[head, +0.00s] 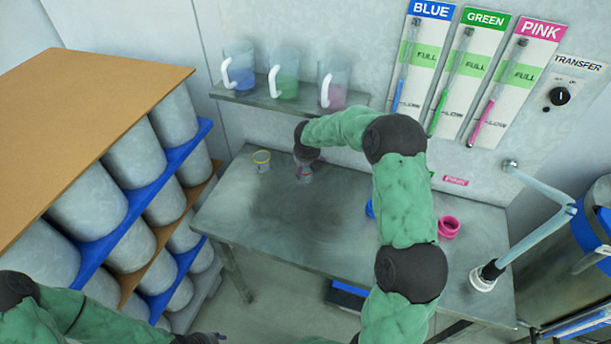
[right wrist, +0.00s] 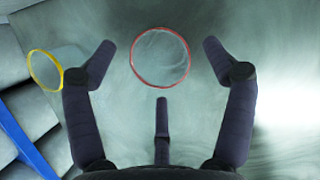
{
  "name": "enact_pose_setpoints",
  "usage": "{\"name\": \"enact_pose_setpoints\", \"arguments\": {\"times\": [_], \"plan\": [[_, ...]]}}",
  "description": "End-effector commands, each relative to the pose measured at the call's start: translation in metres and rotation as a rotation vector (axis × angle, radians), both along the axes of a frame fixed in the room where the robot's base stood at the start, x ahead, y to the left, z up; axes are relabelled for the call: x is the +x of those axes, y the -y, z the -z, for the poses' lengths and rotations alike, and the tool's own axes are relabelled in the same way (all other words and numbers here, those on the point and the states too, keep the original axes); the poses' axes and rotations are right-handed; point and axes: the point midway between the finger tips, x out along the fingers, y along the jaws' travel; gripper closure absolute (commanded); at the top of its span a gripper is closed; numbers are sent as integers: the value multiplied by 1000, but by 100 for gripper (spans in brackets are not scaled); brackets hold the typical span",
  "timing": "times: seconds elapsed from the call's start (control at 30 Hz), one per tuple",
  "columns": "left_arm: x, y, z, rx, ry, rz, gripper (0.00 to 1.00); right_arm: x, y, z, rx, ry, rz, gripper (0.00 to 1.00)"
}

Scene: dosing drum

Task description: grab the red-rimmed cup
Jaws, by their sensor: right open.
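The red-rimmed cup (head: 305,177) stands on the grey metal table, mostly hidden under my right gripper (head: 304,163) in the head view. In the right wrist view its red rim circles a greyish inside (right wrist: 160,57). My right gripper (right wrist: 162,72) is open above the cup. Two fingers flank the rim left and right, and a third finger is below it in the picture; none visibly touches it. My left gripper (head: 203,338) shows only as a dark bit at the bottom edge of the head view.
A yellow-rimmed cup (head: 262,160) stands left of the red-rimmed one. A pink ring-like container (head: 448,227) and a blue item (head: 370,208) are on the table's right side. A shelf (head: 290,98) with jugs hangs behind. The table's left front is clear.

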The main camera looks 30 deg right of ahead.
Motion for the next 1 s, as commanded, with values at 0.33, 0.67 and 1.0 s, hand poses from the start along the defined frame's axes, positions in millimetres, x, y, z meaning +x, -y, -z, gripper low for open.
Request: {"name": "enact_pose_setpoints", "arguments": {"times": [0.33,0.67,1.0], "plan": [[0,0,12,0,0,0,60,11,4,36,1,-1,1,16],[0,0,11,0,0,0,60,11,4,35,0,-1,0,58],[0,0,12,0,0,0,60,10,4,36,1,-3,-1,59]]}}
